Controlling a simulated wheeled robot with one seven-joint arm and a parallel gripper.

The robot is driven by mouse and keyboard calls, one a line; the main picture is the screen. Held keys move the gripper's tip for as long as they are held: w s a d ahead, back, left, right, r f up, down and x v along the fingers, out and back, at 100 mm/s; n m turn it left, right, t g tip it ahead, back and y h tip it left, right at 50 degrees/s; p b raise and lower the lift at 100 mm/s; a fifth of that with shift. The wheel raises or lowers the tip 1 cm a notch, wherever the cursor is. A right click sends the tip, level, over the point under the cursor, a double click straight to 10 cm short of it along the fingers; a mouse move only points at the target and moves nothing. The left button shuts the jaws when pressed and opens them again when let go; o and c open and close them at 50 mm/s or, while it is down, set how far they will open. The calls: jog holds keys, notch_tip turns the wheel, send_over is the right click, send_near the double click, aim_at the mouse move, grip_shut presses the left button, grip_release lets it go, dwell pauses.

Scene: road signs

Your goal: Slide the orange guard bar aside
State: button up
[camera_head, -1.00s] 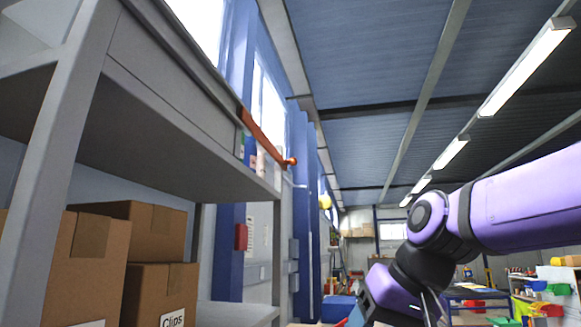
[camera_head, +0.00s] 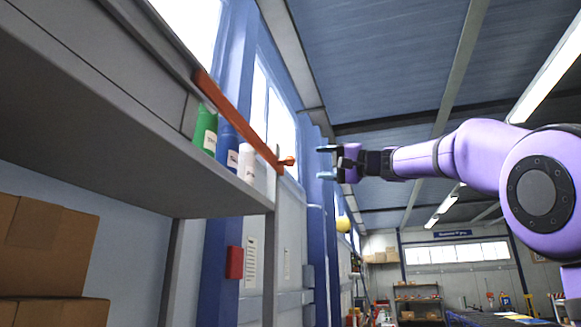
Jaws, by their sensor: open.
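The orange guard bar (camera_head: 240,121) runs along the front of the upper shelf (camera_head: 120,150), from the grey panel at the left to a knob (camera_head: 287,162) at its right end. Behind and below the bar stand a green bottle (camera_head: 205,130), a blue bottle (camera_head: 228,147) and a white bottle (camera_head: 246,164). My gripper (camera_head: 325,162) is open and empty, just right of the knob and apart from it in the picture. Its fingers point left toward the knob.
Cardboard boxes (camera_head: 45,240) sit on the shelf below. A red box (camera_head: 235,262) hangs on the wall and a yellow ball-shaped object (camera_head: 343,223) shows farther back. The space around my gripper looks free.

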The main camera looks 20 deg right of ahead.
aim_at(289, 161)
jog(key=x, duration=1)
jog(key=shift+a, duration=0.25)
grip_shut()
